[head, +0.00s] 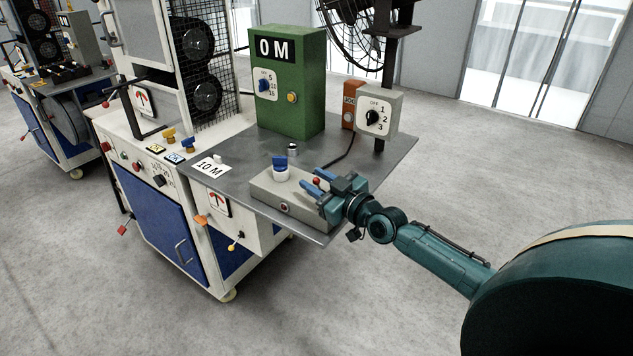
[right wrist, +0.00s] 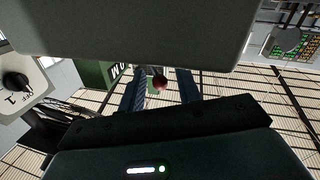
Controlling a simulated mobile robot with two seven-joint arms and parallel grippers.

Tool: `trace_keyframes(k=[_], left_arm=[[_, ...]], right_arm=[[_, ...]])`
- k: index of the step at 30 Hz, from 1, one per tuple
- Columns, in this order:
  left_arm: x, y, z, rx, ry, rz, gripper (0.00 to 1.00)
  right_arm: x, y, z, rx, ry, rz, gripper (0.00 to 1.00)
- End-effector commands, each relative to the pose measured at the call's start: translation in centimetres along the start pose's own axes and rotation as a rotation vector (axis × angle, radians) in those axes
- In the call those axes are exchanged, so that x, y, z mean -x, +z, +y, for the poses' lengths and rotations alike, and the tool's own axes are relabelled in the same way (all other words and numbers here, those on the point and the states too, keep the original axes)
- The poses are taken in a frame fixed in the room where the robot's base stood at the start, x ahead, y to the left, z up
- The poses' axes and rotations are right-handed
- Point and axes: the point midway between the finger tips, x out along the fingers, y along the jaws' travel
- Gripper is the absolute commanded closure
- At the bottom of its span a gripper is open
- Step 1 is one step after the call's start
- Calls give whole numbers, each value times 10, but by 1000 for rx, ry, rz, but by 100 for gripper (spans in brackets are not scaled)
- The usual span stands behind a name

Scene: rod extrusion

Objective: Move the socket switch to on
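A low grey box (head: 265,195) lies near the front edge of the grey metal table (head: 385,160). A blue plug-like piece (head: 281,163) stands in a white round base on its top. A small red ball-tipped lever (head: 316,181) is at the box's right part; its ball also shows in the right wrist view (right wrist: 159,83). My right gripper (head: 317,180) reaches in from the right, with its two blue fingers apart on either side of the red ball. In the right wrist view, gaps show between ball and fingers (right wrist: 160,88). My left gripper is not in view.
A green box (head: 292,90) with a "0 M" display stands behind. A grey dial box (head: 380,112) on a post stands at the back right. The white and blue machine (head: 160,200) adjoins on the left.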

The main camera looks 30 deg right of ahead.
Motion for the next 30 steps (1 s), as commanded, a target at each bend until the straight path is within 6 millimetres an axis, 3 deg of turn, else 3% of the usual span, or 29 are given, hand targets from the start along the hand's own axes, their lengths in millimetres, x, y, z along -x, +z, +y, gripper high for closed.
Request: trace_keyframes(k=[10, 22, 30], left_arm=[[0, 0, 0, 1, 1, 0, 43], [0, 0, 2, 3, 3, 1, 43], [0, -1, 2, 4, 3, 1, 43]], right_arm=[[-3, 0, 0, -1, 0, -1, 67], [-2, 0, 0, -1, 0, -1, 100], [-2, 0, 0, -11, -1, -3, 100]])
